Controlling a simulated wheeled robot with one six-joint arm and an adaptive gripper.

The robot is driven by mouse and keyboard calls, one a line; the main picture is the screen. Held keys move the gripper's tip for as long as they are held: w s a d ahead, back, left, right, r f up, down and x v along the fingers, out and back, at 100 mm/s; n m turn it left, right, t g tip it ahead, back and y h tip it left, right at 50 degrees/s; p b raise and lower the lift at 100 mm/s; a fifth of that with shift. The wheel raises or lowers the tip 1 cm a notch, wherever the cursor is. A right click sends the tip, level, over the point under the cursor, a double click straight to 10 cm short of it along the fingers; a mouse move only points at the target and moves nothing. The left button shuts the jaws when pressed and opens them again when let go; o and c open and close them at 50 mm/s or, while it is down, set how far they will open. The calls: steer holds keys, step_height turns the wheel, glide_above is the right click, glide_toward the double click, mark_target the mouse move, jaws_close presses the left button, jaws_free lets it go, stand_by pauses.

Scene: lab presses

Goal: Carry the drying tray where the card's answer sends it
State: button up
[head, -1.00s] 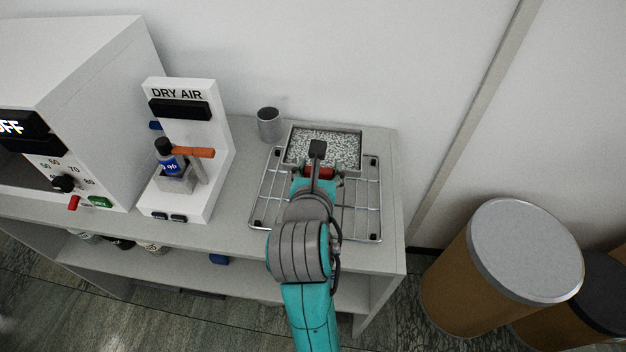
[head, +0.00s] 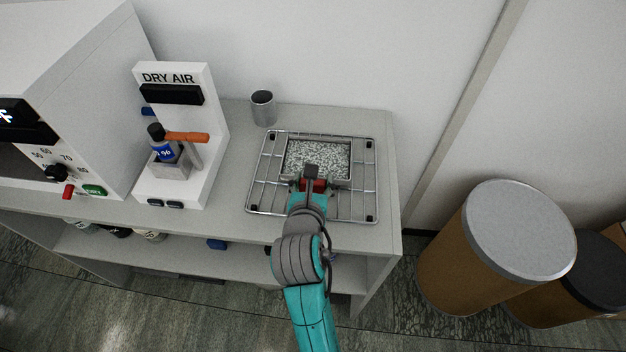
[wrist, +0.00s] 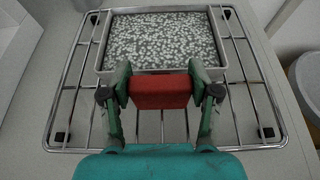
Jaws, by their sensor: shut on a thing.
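The drying tray (head: 319,157) is a shallow grey rectangular tray with a speckled layer of pale granules. It is over the wire rack (head: 262,172) on the bench top; I cannot tell if it touches the wires. In the wrist view the tray (wrist: 162,38) fills the upper middle, with the rack (wrist: 255,80) around and below it. My gripper (head: 313,183) is shut on the tray's red handle, which shows between the fingers in the wrist view (wrist: 160,92). No card is visible.
A grey metal cup (head: 263,108) stands behind the rack. Left are the DRY AIR stand (head: 211,135) with a blue-labelled bottle (head: 163,146) and a white oven-like unit (head: 85,95). Brown drums (head: 485,265) stand on the floor at right. Bare bench lies left of the rack.

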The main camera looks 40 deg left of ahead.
steer(key=o, duration=1.4)
steer(key=shift+f, duration=0.1)
steer(key=v, duration=1.2)
